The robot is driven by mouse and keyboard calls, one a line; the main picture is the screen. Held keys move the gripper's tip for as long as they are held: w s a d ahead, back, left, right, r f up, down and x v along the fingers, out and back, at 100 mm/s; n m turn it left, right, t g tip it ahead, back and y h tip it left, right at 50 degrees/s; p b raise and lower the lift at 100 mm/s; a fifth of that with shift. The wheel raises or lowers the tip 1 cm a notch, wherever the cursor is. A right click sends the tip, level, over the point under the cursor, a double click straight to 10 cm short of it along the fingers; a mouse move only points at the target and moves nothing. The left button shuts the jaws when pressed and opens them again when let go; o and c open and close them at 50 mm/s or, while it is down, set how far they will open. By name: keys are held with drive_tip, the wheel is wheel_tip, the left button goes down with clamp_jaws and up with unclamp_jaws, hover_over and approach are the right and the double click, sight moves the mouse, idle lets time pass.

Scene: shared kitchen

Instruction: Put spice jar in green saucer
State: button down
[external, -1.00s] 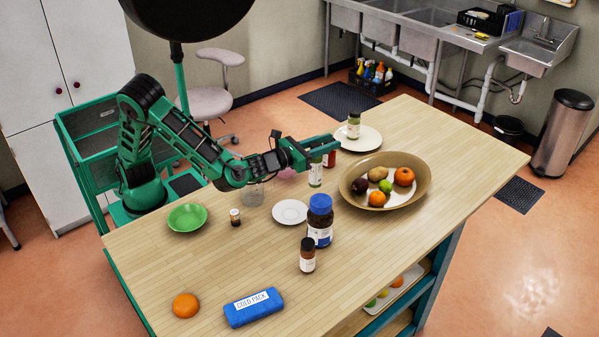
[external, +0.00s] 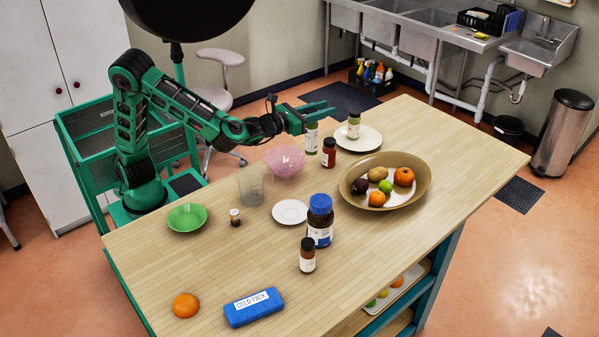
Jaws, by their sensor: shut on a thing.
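My gripper (external: 322,112) is shut on a spice jar (external: 311,138) with a pale label and green contents. The jar hangs upright below the fingers, over the far part of the table; its top is hidden by the fingers. The green saucer (external: 187,218) lies empty near the table's left edge, well to the left and front of the held jar. A similar green jar (external: 353,126) stands on a white plate (external: 372,139) to the right of my gripper.
A blue-capped bottle (external: 320,222), brown bottle (external: 307,256) and fruit bowl (external: 414,197) are nearer or right.

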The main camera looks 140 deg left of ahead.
drive_tip(key=w+d, duration=0.2)
drive_tip(key=d, duration=0.9)
drive_tip(key=w+d, duration=0.2)
drive_tip(key=d, duration=0.9)
drive_tip(key=s+d+r, duration=0.2)
drive_tip(key=s+d, duration=0.5)
drive_tip(key=d, duration=0.4)
drive_tip(key=s+d+r, duration=0.1)
drive_tip(key=s+d, duration=0.5)
drive_tip(key=d, duration=0.5)
wheel_tip(320, 180, down, 15)
drive_tip(key=shift+s+f, duration=0.1)
drive_tip(key=shift+f, duration=0.05)
